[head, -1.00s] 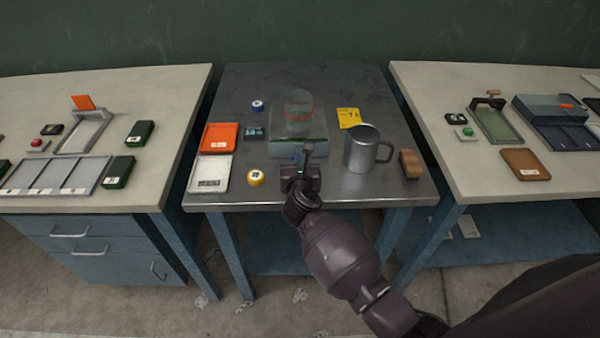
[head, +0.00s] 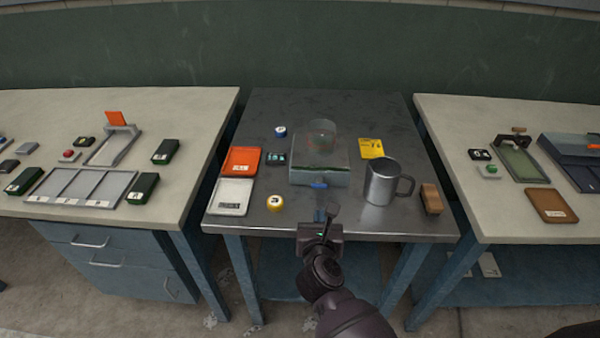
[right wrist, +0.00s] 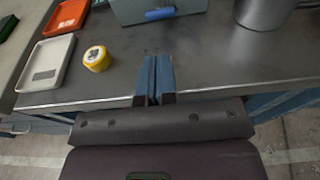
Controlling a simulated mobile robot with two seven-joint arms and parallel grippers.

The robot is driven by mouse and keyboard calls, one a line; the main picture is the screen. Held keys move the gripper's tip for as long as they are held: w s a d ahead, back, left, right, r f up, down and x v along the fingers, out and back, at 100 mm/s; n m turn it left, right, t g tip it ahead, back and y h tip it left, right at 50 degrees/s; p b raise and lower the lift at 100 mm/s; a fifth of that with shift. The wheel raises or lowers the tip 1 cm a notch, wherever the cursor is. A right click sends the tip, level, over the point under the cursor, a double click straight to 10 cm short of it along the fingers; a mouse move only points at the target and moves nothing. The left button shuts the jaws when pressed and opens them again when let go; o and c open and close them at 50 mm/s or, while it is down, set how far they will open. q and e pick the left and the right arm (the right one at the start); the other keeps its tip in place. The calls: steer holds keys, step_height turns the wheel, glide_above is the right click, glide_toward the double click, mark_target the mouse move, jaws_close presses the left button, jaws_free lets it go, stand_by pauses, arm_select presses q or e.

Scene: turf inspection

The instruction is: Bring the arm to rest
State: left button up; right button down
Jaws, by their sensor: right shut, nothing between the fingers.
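My right gripper (head: 325,213) is at the front edge of the dark metal table (head: 375,225) in the head view. Its two blue-grey fingers are together with nothing between them, as the right wrist view also shows (right wrist: 155,78). The fingertips are in front of a grey box (head: 320,172) with a blue latch and a clear dome on top, apart from it. My left gripper is in neither view.
On the metal table are a steel mug (head: 381,183), a brown brush-like block (head: 431,199), a yellow round piece (head: 275,203), a white tray (head: 232,197), an orange tray (head: 241,160) and a yellow card (head: 371,148). Pale benches stand left (head: 60,108) and right (head: 460,115).

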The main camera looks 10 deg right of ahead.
step_height(320, 180, up, 7)
steer(key=a+n+t+y, duration=0.3)
steer(key=n+t+y, duration=0.15)
steer(key=n, duration=1.15)
steer(key=s+d+f+n+g, duration=0.4)
steer(key=s+d+f+n, duration=0.3)
steer(key=n, duration=0.5)
steer(key=s+d+f+n+g, duration=0.4)
steer(key=s+d+f+n, duration=0.4)
steer(key=s+f+n, duration=0.4)
steer(key=shift+s+d, duration=0.3)
steer(key=shift+s, duration=0.35)
